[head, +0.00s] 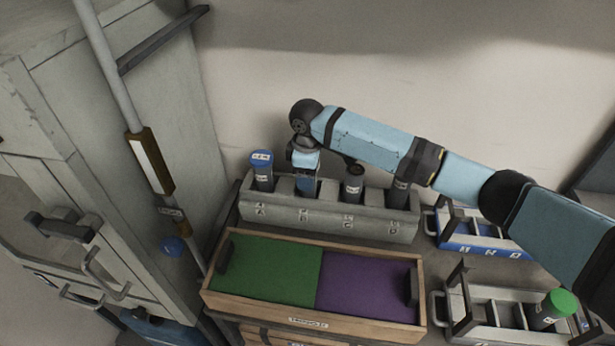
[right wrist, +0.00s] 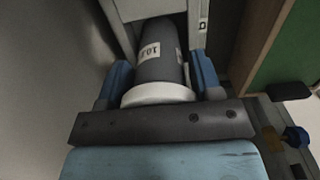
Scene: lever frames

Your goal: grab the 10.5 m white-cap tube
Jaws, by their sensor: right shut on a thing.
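A dark grey tube with a white cap (right wrist: 158,93) fills the right wrist view, its label reading 10.5. My right gripper (right wrist: 160,75) has its blue fingers closed on both sides of this tube, just beyond the cap. The tube still lines up with a slot of the grey rack; whether its base is clear of the slot is hidden. In the head view my right gripper (head: 305,172) points down over the second slot from the left of the grey rack (head: 325,222). My left gripper is out of view.
The grey rack also holds a blue-cap tube (head: 262,170) at left and a dark tube (head: 354,184) right of my gripper. A wooden tray (head: 312,322) with green and purple halves lies in front. A blue rack (head: 490,244) and a green-cap tube (head: 553,309) stand right; a cabinet (head: 120,210) stands left.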

